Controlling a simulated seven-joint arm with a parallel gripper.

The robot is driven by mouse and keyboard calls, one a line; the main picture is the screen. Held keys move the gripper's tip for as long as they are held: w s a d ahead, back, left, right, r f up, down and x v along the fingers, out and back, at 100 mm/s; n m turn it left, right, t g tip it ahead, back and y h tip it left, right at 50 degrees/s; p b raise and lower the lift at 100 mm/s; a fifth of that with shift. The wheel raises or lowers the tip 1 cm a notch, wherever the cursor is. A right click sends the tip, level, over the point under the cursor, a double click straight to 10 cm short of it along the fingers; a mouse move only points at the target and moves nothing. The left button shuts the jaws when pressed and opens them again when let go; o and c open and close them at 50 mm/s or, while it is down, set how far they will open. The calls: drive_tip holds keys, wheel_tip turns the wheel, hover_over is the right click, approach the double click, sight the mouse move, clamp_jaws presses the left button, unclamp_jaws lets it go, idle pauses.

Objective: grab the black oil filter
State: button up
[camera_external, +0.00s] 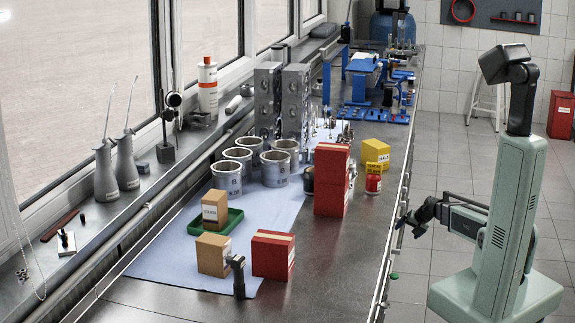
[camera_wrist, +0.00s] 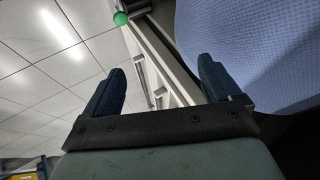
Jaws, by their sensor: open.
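A dark cylinder (camera_external: 308,180), which looks like the black oil filter, stands on the bench just left of the stacked red boxes. The boxes hide part of it, and I do not make it out in the wrist view. My gripper (camera_external: 404,222) is beside the bench's right edge, well apart from the cylinder. In the wrist view, my gripper (camera_wrist: 160,70) has its two dark fingers spread with nothing between them.
Stacked red boxes (camera_external: 331,180) stand between my gripper and the cylinder. A red can (camera_external: 373,179) and yellow box (camera_external: 376,152) are to their right. Several metal cylinder liners (camera_external: 275,169) stand left. The bench front right (camera_external: 340,265) is bare.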

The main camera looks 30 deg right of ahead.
drive_tip(key=w+d+r+m+t+h, duration=0.1)
drive_tip(key=w+d+r+t, duration=0.15)
drive_tip(key=d+r, duration=0.45)
drive_tip(key=w+d+r+t+h, duration=0.1)
drive_tip(key=w+d+r, duration=0.25)
drive_tip(key=r, duration=0.75)
drive_tip(key=w+d+r+m+t+h, duration=0.1)
drive_tip(key=w+d+r+t, duration=0.1)
drive_tip(key=w+d+r, duration=0.45)
drive_tip(key=w+a+r+n+y, duration=0.2)
drive_tip(key=w+a+r+n, duration=0.25)
drive_tip(key=a+r, duration=0.55)
drive_tip(key=w+a+r+n+y, duration=0.1)
drive_tip(key=w+a+r+n, duration=0.35)
drive_tip(key=a+r, duration=0.5)
drive_tip(key=a+r+n+y, duration=0.1)
drive_tip(key=a+r+n, duration=0.2)
drive_tip(key=a, duration=0.5)
drive_tip(key=n+g+y, duration=0.2)
drive_tip(key=n+g, duration=0.5)
drive_tip(key=g, duration=0.3)
approach(311, 181)
wheel_tip(311, 181, up, 2)
drive_tip(key=w+d, duration=0.1)
drive_tip(key=d, duration=0.1)
drive_tip(key=shift+t, duration=0.25)
drive_tip(key=shift+d+x, duration=0.2)
drive_tip(key=shift+x, duration=6.55)
